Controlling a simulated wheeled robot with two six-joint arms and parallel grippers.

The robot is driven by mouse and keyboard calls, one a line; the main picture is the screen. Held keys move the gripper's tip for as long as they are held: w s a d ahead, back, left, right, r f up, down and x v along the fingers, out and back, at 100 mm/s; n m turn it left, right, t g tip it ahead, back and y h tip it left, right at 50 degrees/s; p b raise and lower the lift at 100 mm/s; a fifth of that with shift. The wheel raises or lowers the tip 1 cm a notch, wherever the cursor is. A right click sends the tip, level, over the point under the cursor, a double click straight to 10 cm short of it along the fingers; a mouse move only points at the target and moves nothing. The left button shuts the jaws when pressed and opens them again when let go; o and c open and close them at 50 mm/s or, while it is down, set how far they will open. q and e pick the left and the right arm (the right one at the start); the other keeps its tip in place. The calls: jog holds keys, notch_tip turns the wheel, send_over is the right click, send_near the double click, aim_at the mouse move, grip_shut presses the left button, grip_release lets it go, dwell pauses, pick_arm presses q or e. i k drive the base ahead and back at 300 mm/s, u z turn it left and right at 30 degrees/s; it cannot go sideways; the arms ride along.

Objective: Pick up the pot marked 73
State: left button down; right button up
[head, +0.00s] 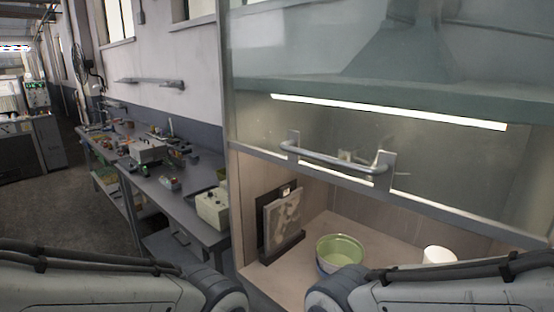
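A round pot (339,254), pale green inside, stands upright on the floor of the glass-fronted cabinet, near its front edge. My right arm partly covers its lower side. No number can be read on it. A smaller white round container (439,255) stands further right in the cabinet, its lower part hidden behind my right arm. I cannot see a mark on it either. Links of both my arms show along the bottom of the head view, but neither gripper is in view.
The cabinet has a raised glass sash with a grey bar handle (335,161). A framed panel (282,219) leans at the cabinet's left side. A long workbench (178,200) with instruments and a cream box (212,208) stands left. Open floor (50,205) lies further left.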

aim_at(334, 251)
jog(key=u, duration=0.15)
jog(key=k, duration=0.65)
jog(key=u, duration=0.8)
jog(key=i, duration=1.1)
jog(key=z, duration=1)
jog(key=i, duration=0.25)
jog(key=z, duration=0.25)
